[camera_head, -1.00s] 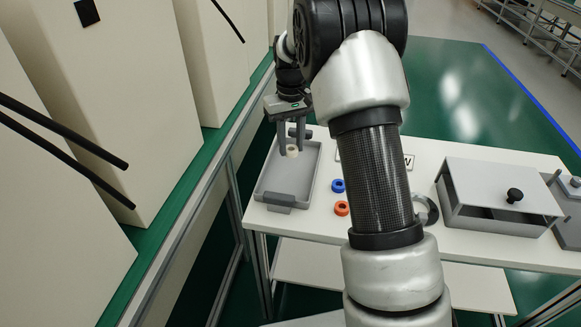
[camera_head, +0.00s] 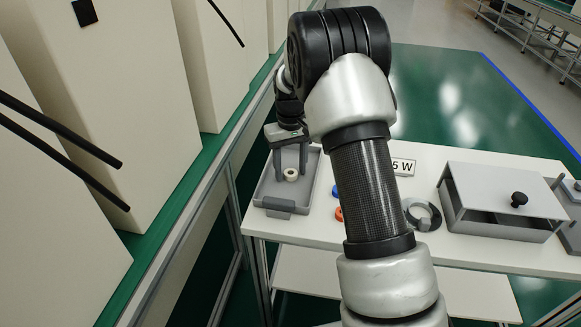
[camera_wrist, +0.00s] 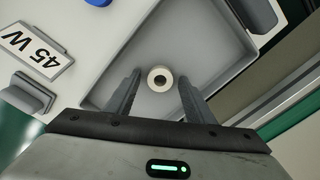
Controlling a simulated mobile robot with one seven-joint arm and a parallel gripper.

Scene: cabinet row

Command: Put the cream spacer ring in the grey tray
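The cream spacer ring (camera_head: 291,175) is inside the grey tray (camera_head: 290,194) at the left end of the white table. In the wrist view the ring (camera_wrist: 160,78) appears to lie on the tray floor (camera_wrist: 212,52). My gripper (camera_head: 290,170) is over the tray, pointing down, with its fingers on either side of the ring. In the wrist view my gripper (camera_wrist: 159,76) is open, with a visible gap between each finger and the ring.
A blue ring (camera_head: 335,191) and an orange ring (camera_head: 339,214) are partly hidden behind my arm. A dark round ring-shaped item (camera_head: 424,215), a "45 W" sign (camera_head: 403,167) and a grey box with a black knob (camera_head: 500,195) stand further right. Cream cabinets (camera_head: 100,110) line the left.

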